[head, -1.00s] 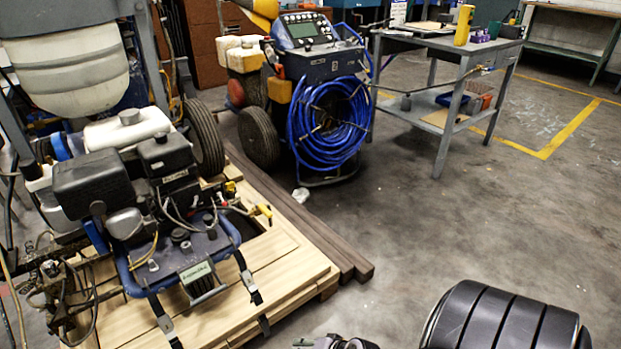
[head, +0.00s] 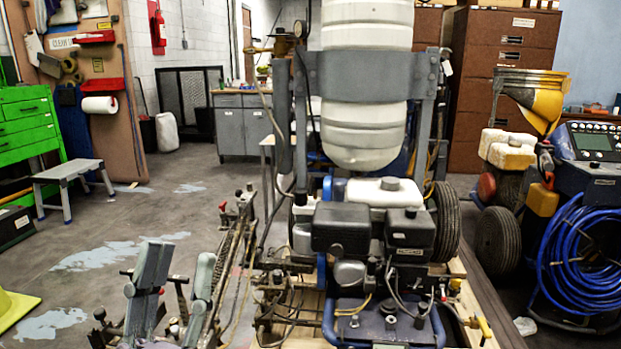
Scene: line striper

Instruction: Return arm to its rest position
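My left gripper (head: 181,260) is low in the head view, left of the line striper. Its two grey fingers point up and stand apart, with nothing seen between them. The arm behind it is cut off by the bottom edge. The line striper stands in the middle, with a white tank (head: 365,130) on a grey frame and a black engine (head: 342,228) below. I cannot tell how far the gripper is from the striper's hoses and levers. My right gripper is not in view.
A blue hose coil (head: 585,262) hangs on a machine at the right. A green tool chest (head: 30,125) and a grey step stool (head: 68,180) are at the left. A yellow object (head: 14,308) lies at the lower left. Open floor (head: 140,215) lies between stool and striper.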

